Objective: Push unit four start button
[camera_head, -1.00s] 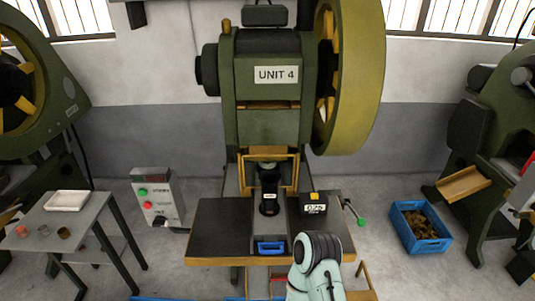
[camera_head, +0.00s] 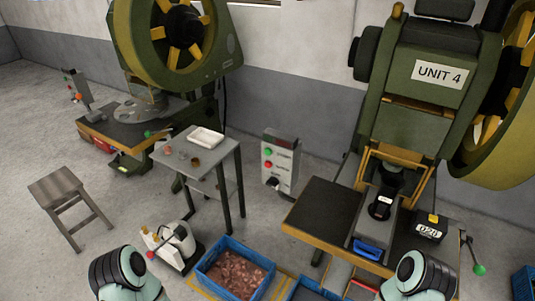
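The press marked UNIT 4 (camera_head: 439,74) stands at the right, green with a yellow guard frame. A grey control box (camera_head: 284,170) stands on the floor to the left of its table. The box has a green button (camera_head: 269,152) above a red button (camera_head: 267,164); their labels are too small to read. A black part shows low on the box. My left arm shows at the bottom left and my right arm at the bottom right, in front of the press table. Neither gripper is in view, and nothing of mine touches the box.
The press table (camera_head: 315,216) carries a blue tray (camera_head: 367,249) and a black counter (camera_head: 431,227). A grey side table (camera_head: 170,152) stands left of the box. A blue crate of copper-coloured pieces (camera_head: 210,262), a white machine (camera_head: 178,243) and a stool (camera_head: 58,185) occupy the floor.

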